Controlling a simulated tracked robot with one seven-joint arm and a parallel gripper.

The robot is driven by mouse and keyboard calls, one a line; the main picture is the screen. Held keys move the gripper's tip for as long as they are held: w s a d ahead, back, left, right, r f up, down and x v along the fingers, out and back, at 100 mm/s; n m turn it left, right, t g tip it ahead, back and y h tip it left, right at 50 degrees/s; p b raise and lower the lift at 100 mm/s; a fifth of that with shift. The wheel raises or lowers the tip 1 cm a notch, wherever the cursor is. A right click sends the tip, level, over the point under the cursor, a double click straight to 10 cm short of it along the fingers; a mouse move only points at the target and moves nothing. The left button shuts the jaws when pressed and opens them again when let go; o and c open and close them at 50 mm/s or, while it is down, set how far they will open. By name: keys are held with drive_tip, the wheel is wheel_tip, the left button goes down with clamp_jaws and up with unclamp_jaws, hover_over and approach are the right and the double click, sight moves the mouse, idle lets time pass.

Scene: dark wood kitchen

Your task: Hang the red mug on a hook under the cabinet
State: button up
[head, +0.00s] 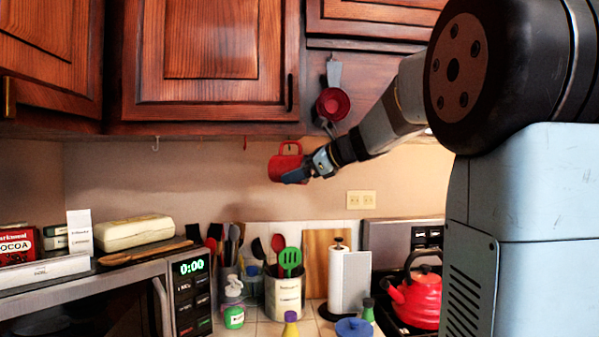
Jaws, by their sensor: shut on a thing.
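The red mug (287,163) is up in the air just below the wooden cabinet (205,60), in front of the beige wall. My gripper (300,175) is shut on the mug from its lower right side. A red loop, which looks like the mug's handle, shows at the top of the mug, near the cabinet's underside. Another small hook (245,144) shows faintly nearer the mug. I cannot tell whether the handle touches a hook.
Below are a microwave (190,290), a utensil crock (285,295), a paper towel roll (338,280) and a red kettle (415,298). Measuring cups (333,103) hang right of the cabinet door. The wall space left of the mug is clear.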

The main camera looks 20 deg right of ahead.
drive_tip(key=shift+w+d, duration=0.2)
drive_tip(key=shift+w, duration=0.8)
drive_tip(key=shift+w+d, duration=0.2)
drive_tip(key=shift+w, duration=0.8)
drive_tip(key=shift+w+d+f, duration=0.1)
drive_tip(key=shift+w+f, duration=0.35)
drive_tip(key=shift+f, duration=0.1)
drive_tip(key=shift+f, duration=0.1)
drive_tip(key=o, duration=1.1)
drive_tip(key=v, duration=0.7)
drive_tip(key=shift+s+d, duration=0.25)
